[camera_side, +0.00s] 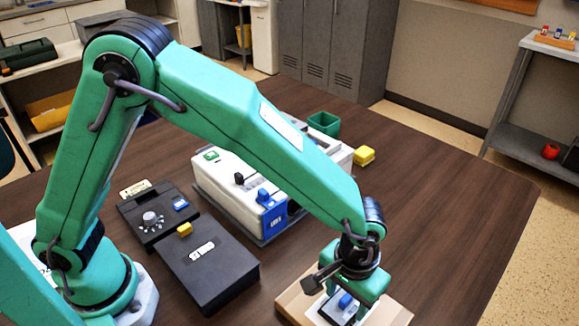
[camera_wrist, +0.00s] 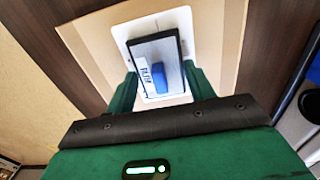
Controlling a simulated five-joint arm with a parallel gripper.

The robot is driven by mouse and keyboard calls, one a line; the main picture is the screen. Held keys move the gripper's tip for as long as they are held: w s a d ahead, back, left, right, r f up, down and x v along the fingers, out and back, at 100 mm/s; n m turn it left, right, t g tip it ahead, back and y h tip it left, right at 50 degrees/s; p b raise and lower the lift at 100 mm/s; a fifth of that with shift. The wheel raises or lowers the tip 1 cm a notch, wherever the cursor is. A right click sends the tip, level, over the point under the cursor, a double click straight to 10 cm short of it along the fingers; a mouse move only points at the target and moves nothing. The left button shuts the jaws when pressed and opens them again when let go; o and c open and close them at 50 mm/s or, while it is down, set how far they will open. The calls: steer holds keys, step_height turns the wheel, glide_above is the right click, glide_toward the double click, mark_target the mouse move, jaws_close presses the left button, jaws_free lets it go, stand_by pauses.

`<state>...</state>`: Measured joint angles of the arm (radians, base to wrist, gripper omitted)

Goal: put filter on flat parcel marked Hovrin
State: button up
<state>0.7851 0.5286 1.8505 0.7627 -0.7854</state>
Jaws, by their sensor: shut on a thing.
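My gripper (camera_side: 345,290) is shut on the filter (camera_side: 346,304), a dark, flat block with a grey face and a blue grip. In the wrist view, my gripper's green jaws (camera_wrist: 160,76) close on its two sides, and the filter (camera_wrist: 149,50) shows a white label strip. Below it lies a flat tan parcel (camera_side: 292,302) with a white label area; the parcel (camera_wrist: 85,45) also shows in the wrist view. The filter is over the white area. I cannot tell whether it touches the parcel. No name on the parcel is readable.
A white machine (camera_side: 215,176) with blue parts stands behind, left of my gripper. A black case (camera_side: 215,275) and a dark box with a knob (camera_side: 150,219) lie further left. A green bin (camera_side: 324,123) and yellow block (camera_side: 364,155) stand behind. The table's right side is clear.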

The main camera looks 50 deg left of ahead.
mark_target(347, 296)
steer(key=shift+f, duration=0.1)
steer(key=o, duration=1.1)
step_height(347, 296, up, 12)
steer(key=shift+r, duration=0.15)
stand_by(0.6)
